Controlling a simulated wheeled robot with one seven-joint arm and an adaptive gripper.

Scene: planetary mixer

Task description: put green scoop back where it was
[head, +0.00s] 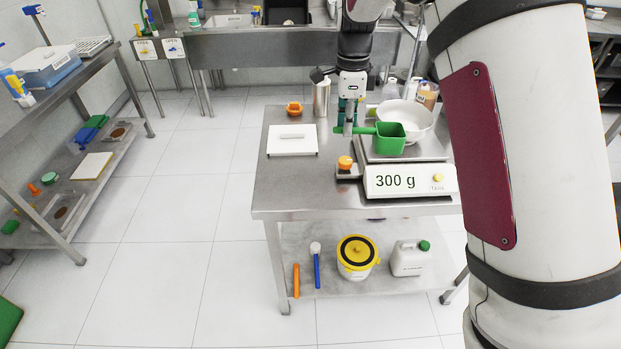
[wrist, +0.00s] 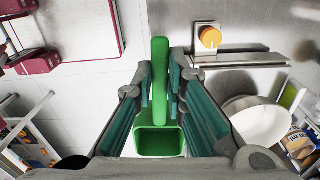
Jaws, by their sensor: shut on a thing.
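The green scoop (head: 389,139) is held above the steel table, in front of the white bowl (head: 411,117) and over the near part of the scale (head: 411,181). Its handle points left in the head view. My gripper (head: 350,122) is shut on that handle. In the wrist view, the teal finger pads of my gripper (wrist: 161,82) lie on both sides of the handle, and the cup of the scoop (wrist: 160,143) shows open and looks empty. Whether the scoop touches the scale or bowl is hard to tell. The scale display reads 300 g.
An orange knob (head: 345,162) stands on a small plate left of the scale. Bottles (head: 427,95) stand behind the bowl. The table's front left is clear.

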